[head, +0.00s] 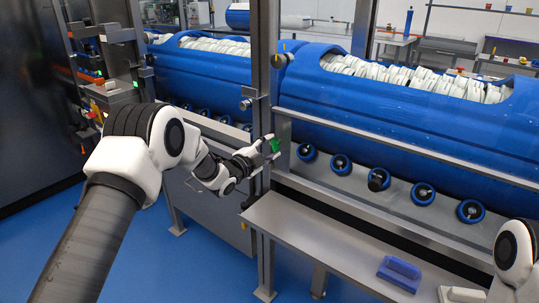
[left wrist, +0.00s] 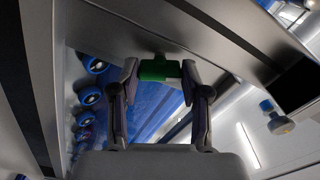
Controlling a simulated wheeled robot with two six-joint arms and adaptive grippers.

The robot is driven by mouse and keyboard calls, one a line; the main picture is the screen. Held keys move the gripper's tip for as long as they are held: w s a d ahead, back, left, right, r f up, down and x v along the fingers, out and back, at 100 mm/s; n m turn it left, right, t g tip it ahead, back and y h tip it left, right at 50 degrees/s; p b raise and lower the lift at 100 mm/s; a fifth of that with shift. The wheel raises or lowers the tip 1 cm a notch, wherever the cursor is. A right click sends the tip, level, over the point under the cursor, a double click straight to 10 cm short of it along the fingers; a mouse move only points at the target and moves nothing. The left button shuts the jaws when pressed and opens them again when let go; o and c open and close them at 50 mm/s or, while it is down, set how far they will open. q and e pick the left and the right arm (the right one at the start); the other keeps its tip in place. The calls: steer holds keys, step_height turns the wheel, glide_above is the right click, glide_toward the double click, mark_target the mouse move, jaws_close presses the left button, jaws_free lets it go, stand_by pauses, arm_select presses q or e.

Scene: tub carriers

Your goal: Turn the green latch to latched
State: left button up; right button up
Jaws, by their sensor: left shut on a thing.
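The green latch (head: 275,145) is a small green handle on the steel post at the middle of the head view. My left gripper (head: 268,149) reaches it from the left and is shut on it. In the left wrist view the green latch (left wrist: 154,70) lies between the two fingertips of my left gripper (left wrist: 160,76), with a pale part at its right end. The fingers cover its sides. Whether it stands latched is not clear.
Blue tubs (head: 420,115) filled with white pieces stand behind a steel rail (head: 400,148), above several blue rollers (head: 340,164). A steel shelf (head: 310,245) below carries a blue block-like object (head: 400,273). A steel post (head: 265,60) rises beside my left gripper. Blue floor is open at lower left.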

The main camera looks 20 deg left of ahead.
arm_select(q)
steer(key=m+b, duration=0.3)
steer(key=m, duration=0.2)
steer(key=shift+f, duration=0.1)
stand_by(0.3)
steer(key=o, duration=1.1)
steer(key=shift+d, duration=0.1)
steer(key=shift+o, duration=0.2)
steer(key=v, duration=1.2)
